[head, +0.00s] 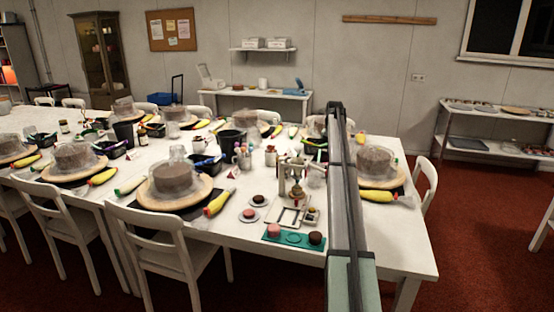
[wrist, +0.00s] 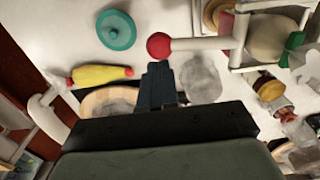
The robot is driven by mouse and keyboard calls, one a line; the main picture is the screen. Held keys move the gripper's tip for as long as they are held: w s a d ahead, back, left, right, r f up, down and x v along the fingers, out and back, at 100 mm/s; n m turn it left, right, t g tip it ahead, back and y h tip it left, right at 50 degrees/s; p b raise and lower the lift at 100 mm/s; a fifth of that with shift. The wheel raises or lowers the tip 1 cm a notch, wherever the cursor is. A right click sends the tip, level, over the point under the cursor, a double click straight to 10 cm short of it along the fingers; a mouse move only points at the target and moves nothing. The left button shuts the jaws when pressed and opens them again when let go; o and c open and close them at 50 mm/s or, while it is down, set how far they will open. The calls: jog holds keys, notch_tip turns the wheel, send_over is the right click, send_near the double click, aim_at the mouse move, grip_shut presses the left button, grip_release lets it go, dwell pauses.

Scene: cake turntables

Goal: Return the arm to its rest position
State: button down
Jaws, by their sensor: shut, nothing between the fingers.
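My gripper (wrist: 158,82) shows in the wrist view with its dark fingers together, shut and empty. Just beyond the fingertips is a white lever with a red ball end (wrist: 159,46); I cannot tell the gap between them. A long grey part of my arm stands upright in the head view, right of the middle, and hides part of the table behind it. The gripper's fingers cannot be made out in the head view.
The white table (head: 400,240) holds several cakes on turntables, yellow piping bags (head: 219,202) and dark bins. A small white press (head: 293,175) stands near a teal tray (head: 293,238) with pink and brown pieces. White chairs (head: 165,240) line the table. Red floor is free at right.

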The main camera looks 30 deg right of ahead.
jog(key=s+a+f+n+t+h, duration=0.1)
jog(key=s+a+f, duration=0.55)
jog(key=a, duration=0.35)
jog(key=s+a+f, duration=0.5)
jog(key=a+f, duration=0.2)
jog(key=a, duration=0.4)
jog(key=s+a+f+n+t+h, duration=0.1)
jog(key=s+a+f, duration=0.55)
jog(key=a, duration=0.35)
jog(key=s+a+f+n+g+y, duration=0.1)
jog(key=s+a+f, duration=0.55)
jog(key=f, duration=0.35)
jog(key=s+a+f+n+g+y, duration=0.1)
jog(key=s+a+f+n+g, duration=0.1)
jog(key=s+a+f, duration=0.55)
jog(key=s+a+f+n+g, duration=0.1)
jog(key=s+a+f, duration=0.4)
jog(key=s+f, duration=0.25)
jog(key=s+a+f+n+g, duration=0.1)
jog(key=s+a+f+g, duration=0.1)
jog(key=s+a+f, duration=0.5)
jog(key=s+a+f+n+g, duration=0.1)
jog(key=s+a+f, duration=0.1)
jog(key=s, duration=0.7)
jog(key=s+a+f+n+g, duration=0.1)
jog(key=s+a+f, duration=0.1)
jog(key=s+f, duration=0.3)
jog(key=s, duration=0.4)
jog(key=shift+s+g, duration=0.4)
